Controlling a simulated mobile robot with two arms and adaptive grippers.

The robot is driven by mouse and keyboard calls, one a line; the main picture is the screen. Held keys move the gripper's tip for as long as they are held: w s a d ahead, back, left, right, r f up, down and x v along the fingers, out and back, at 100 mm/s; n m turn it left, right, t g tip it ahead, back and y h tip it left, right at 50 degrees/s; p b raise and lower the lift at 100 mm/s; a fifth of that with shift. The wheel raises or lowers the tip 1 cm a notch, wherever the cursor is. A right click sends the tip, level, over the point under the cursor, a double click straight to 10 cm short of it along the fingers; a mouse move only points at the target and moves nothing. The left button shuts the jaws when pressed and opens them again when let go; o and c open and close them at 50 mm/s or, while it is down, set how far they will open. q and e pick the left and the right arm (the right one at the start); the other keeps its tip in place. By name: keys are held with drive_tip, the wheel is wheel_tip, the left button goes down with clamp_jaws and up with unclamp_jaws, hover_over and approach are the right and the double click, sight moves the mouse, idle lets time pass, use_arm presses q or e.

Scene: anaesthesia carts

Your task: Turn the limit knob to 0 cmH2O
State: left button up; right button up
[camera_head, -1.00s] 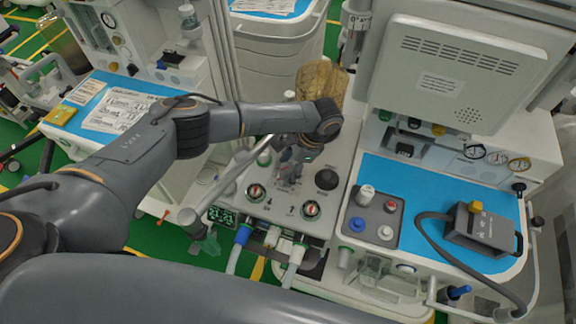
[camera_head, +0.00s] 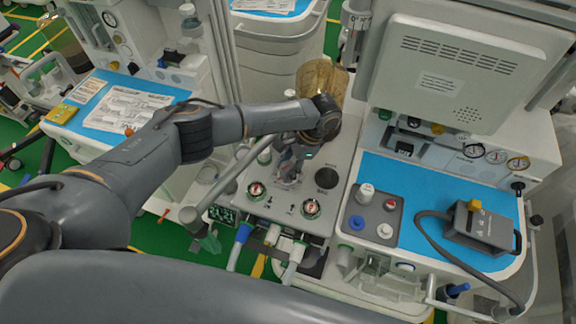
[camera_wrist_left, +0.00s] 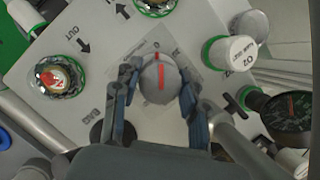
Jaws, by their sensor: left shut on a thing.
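The limit knob (camera_wrist_left: 160,80) is round and grey with a red line on its top, in the middle of the left wrist view. The line runs nearly up and down in that picture, its upper end towards a small printed mark on the panel. My left gripper (camera_wrist_left: 161,98) has a finger on each side of the knob and is shut on it. In the head view my left gripper (camera_head: 288,166) reaches down onto the grey panel (camera_head: 282,207) and largely hides the knob. My right gripper is not in view.
Gauges (camera_head: 311,208) and a black dome (camera_head: 327,178) sit close around the gripper on the panel. A tan bellows-like bag (camera_head: 322,76) stands behind my wrist. A slanted metal tube (camera_head: 225,180) passes left of the panel. A blue-topped cart (camera_head: 400,190) is at the right.

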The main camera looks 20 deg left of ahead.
use_arm(q)
drive_tip(key=o, duration=1.1)
drive_tip(key=shift+o, duration=0.2)
drive_tip(key=v, duration=0.7)
drive_tip(key=shift+r, duration=0.3)
drive_tip(key=shift+d+f, duration=0.1)
